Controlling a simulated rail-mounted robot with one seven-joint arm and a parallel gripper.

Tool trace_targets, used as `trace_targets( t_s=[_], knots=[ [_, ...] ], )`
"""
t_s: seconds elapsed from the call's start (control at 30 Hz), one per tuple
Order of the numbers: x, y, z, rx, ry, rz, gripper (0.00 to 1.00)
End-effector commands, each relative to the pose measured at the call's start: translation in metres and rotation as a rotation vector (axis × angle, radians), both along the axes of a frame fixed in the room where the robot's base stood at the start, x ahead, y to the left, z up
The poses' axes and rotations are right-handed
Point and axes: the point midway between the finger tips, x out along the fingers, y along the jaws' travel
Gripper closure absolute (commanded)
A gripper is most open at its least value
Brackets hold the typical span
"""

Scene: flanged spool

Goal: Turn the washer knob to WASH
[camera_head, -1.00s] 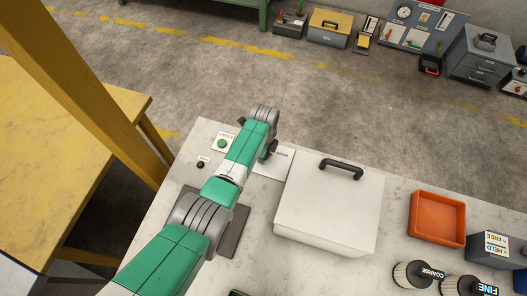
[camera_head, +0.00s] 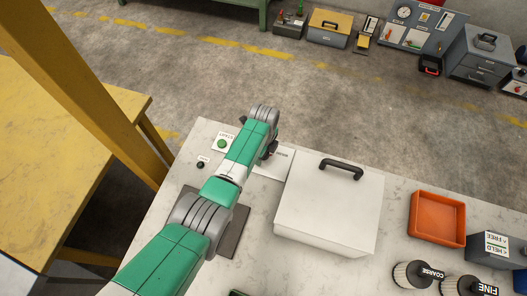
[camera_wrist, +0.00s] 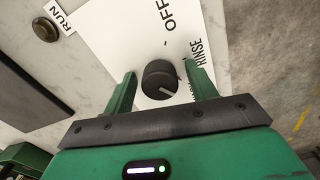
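The washer knob (camera_wrist: 160,78) is a round dark knob on a white label plate (camera_wrist: 112,30) in the wrist view. A short pale line on it points to the lower right. OFF is printed above it and RINSE to its upper right; I cannot read WASH, and lettering beside the right finger is partly covered. My gripper (camera_wrist: 159,72) is open, with one green finger on each side of the knob and a visible gap at both sides. In the head view the plate (camera_head: 272,166) shows partly beside my arm, which hides the knob.
A green button (camera_head: 222,143) and a small dark button (camera_head: 201,164) sit left of my arm. A white lidded box (camera_head: 325,215) with a black handle stands close to the right.

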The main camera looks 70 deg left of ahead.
Motion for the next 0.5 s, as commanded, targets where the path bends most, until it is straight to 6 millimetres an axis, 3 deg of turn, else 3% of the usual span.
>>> trace_targets(
  t_s=[0.2,0.5],
  knots=[
    [0.0,0.0,0.006,0.001,-0.001,0.001,0.43],
    [0.0,0.0,0.063,0.001,-0.001,0.0,0.43]
  ],
)
